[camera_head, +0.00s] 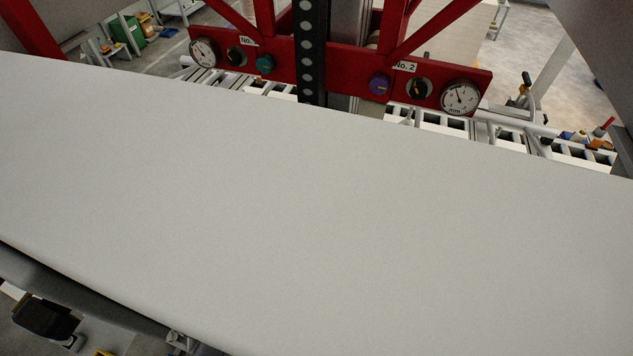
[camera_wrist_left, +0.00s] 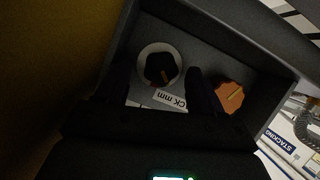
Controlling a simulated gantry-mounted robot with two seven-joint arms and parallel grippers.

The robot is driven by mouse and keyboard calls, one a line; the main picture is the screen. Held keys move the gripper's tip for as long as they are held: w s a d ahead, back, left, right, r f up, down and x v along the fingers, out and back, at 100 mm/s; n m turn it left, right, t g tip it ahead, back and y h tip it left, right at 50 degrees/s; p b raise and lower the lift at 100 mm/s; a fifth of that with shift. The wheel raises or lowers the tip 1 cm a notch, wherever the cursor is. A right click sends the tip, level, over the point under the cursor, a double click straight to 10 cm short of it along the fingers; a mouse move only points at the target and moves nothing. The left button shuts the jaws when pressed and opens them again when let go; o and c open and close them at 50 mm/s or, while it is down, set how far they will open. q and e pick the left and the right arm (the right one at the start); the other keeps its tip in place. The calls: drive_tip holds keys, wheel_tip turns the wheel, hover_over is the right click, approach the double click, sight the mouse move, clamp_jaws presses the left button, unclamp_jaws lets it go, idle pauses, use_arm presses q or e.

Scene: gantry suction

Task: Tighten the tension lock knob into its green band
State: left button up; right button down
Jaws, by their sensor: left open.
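In the left wrist view, a grey box-like housing holds a pale round ring with a dark knob (camera_wrist_left: 160,68) inside it. A white label reading "CK mm" (camera_wrist_left: 170,99) lies beside the ring, partly hidden. An orange knob (camera_wrist_left: 229,96) with a yellow mark sits to the right. My left gripper (camera_wrist_left: 160,78) is open, its black fingers on either side of the ring and dark knob. I cannot tell whether they touch the knob. Which knob is the tension lock is not legible, and I cannot make out a green band. My right gripper is not in view.
A wide pale panel (camera_head: 300,210) fills most of the head view. Behind it, a red beam (camera_head: 325,75) carries gauges, a teal knob (camera_head: 265,63), a purple knob (camera_head: 380,84) and a black-yellow knob (camera_head: 420,88). A blue-white "STACKING" sign (camera_wrist_left: 283,146) is right in the wrist view.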

use_arm(q)
drive_tip(key=b+v, duration=0.2)
drive_tip(key=v, duration=0.8)
drive_tip(key=shift+s+b, duration=0.35)
drive_tip(key=shift+b, duration=0.05)
drive_tip(key=shift+a+r, duration=0.15)
